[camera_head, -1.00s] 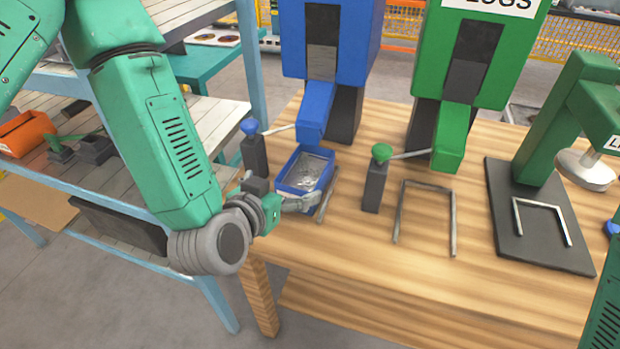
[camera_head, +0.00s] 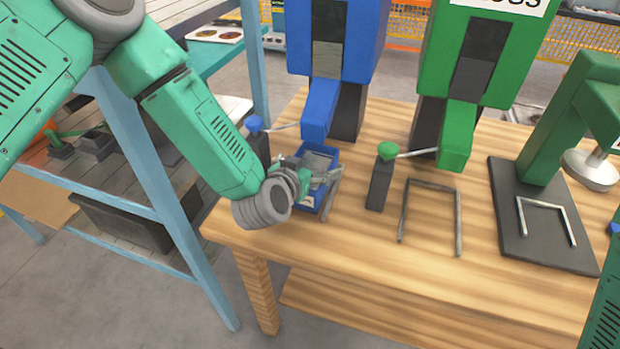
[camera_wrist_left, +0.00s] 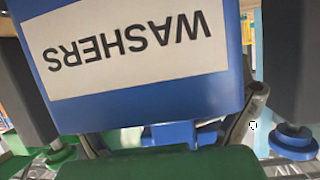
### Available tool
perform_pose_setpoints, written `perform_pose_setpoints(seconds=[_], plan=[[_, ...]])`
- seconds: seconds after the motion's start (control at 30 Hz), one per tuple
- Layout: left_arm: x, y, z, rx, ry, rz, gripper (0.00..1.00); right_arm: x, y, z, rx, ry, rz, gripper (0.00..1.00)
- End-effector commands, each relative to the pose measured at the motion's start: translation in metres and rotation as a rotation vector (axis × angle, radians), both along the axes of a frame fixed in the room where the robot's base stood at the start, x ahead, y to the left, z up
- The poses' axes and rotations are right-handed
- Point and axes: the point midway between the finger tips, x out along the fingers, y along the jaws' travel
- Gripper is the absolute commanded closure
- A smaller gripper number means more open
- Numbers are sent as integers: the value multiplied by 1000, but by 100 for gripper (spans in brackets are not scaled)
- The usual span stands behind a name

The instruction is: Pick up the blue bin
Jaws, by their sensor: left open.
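The blue bin (camera_head: 316,203) stands on the wooden table below the blue dispenser in the head view, with grey contents. My left gripper (camera_head: 325,177) is over the bin, its fingers open and partly covering it. Whether the fingers touch the bin cannot be told. In the left wrist view, the two fingers (camera_wrist_left: 165,136) spread to either side, and a blue dispenser face with an upside-down "WASHERS" label (camera_wrist_left: 130,45) fills the upper middle. My right gripper is not in view.
The blue dispenser (camera_head: 322,120) and its lever post (camera_head: 257,143) stand close to the bin. A green dispenser (camera_head: 458,135), another lever post (camera_head: 379,185) and a U-shaped metal frame (camera_head: 432,184) are to the right. The table front is clear.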

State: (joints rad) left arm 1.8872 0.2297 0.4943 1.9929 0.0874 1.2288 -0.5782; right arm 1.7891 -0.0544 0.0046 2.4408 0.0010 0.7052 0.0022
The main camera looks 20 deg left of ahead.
Motion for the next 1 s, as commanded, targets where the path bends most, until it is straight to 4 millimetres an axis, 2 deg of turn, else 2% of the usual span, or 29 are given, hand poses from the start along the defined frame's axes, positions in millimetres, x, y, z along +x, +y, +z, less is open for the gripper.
perform_pose_setpoints(seconds=[0.27, 0.3, 0.47, 0.5, 1.0], plan=[[5, -4, -2, 3, 2, -1, 0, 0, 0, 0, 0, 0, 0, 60], [5, -4, -2, 3, 2, -1, 4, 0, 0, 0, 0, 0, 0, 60], [5, -3, -2, 2, 1, -2, 60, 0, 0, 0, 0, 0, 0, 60], [5, -3, -2, 2, 1, -2, 65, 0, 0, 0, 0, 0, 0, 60], [6, -3, 1, 1, -4, -2, 67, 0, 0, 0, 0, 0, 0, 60]])
